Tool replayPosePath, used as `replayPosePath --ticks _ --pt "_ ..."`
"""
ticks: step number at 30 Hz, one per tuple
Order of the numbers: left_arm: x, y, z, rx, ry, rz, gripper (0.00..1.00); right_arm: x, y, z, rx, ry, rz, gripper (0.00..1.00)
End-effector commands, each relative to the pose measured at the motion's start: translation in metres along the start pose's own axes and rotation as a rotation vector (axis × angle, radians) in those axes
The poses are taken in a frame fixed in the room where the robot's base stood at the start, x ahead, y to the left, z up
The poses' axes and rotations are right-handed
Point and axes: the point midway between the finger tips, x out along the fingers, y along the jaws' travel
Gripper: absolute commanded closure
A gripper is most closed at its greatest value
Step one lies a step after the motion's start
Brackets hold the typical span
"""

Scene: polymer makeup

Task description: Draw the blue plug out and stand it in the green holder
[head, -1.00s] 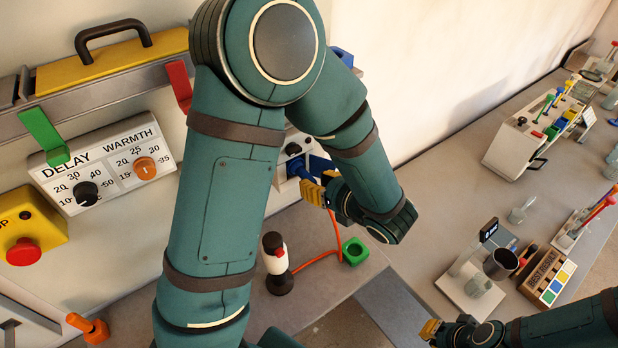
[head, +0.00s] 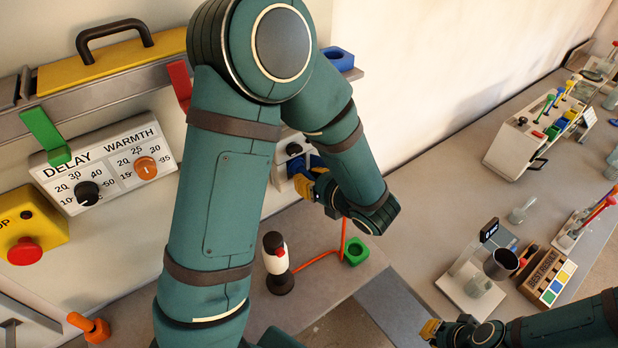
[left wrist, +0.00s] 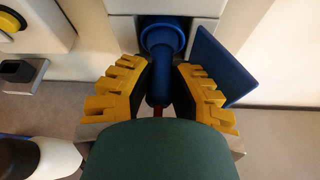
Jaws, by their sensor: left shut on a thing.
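The blue plug (left wrist: 158,88) is between the yellow fingers of my left gripper (head: 314,187), which is shut on it. In the left wrist view its wide collar is at a white-framed opening in the grey-white housing. I cannot tell how deep it sits. A red-orange cord (head: 318,259) runs from the gripper area down to the bench. The green holder (head: 355,251), a square block with a round hole, stands on the bench below and right of the gripper. My right gripper (head: 431,328) is at the lower right, away from these; its finger gap is unclear.
A blue flap (left wrist: 224,66) stands right beside the plug. A black-and-white bottle-like object with a red part (head: 276,262) stands left of the holder. A blue ring block (head: 338,59) is on the shelf above. The bench right of the holder ends at an edge.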

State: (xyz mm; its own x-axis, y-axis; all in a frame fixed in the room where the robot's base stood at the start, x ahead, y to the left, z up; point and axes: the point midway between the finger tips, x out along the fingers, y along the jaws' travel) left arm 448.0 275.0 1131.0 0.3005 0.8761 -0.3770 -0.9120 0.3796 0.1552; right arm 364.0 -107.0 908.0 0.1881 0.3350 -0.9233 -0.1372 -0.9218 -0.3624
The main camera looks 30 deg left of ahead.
Motion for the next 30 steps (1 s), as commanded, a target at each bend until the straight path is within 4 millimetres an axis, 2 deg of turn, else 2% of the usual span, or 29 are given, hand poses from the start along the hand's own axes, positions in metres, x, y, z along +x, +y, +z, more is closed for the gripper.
replayPosePath --ticks 30 --pt "-0.011 0.0 -0.005 0.001 0.002 0.0 1.0 0.001 0.0 0.0 0.0 0.0 0.0 1.0"
